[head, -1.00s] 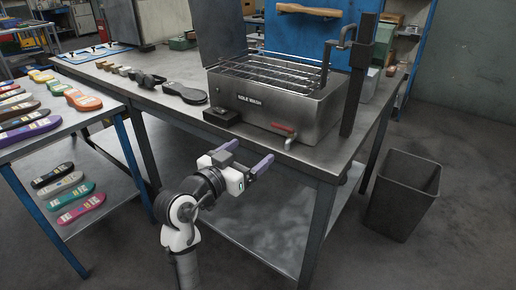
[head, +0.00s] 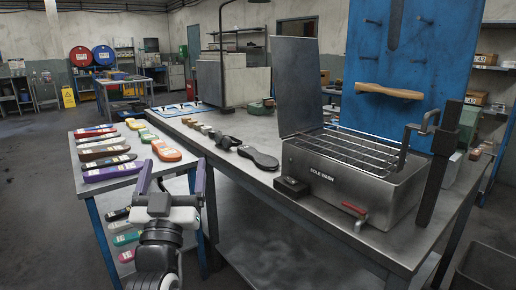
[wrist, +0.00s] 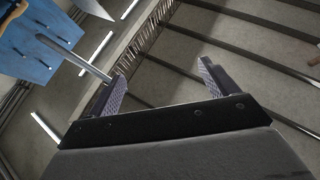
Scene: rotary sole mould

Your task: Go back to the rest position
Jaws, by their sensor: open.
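My gripper (head: 173,165) is in the lower left of the head view, in front of the tables, with its two purple fingers pointing up. The fingers are spread apart and nothing is between them. In the wrist view the gripper (wrist: 162,72) is also open and empty, with ceiling beams and strip lights behind it. My gripper holds nothing and appears apart from the tables and the soles.
A side table (head: 88,158) with coloured soles (head: 165,150) stands behind my gripper. A dark bin (head: 485,272) is at lower right. Open floor (head: 35,190) lies left.

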